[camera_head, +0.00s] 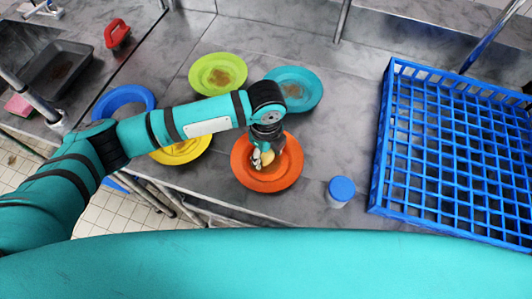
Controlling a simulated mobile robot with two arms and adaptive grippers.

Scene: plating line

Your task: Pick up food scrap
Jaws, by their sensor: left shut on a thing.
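My left gripper (262,158) is over the orange plate (287,176), its fingers shut on a small pale food scrap (268,157). The scrap is partly hidden by the fingers, and I cannot tell whether it still touches the plate. A green plate (203,66) and a teal plate (312,88) behind it carry brown smears. A yellow plate (190,154) is partly covered by my left arm. A blue plate (125,95) lies further left, also partly behind the arm. My right gripper is not in view.
A blue rack (376,185) with a grid stands on the right. A blue-capped jar (341,189) stands between it and the orange plate. A red-handled tool (117,33), a dark tray (56,68) and a pink sponge (18,105) are at the left. Metal posts rise behind.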

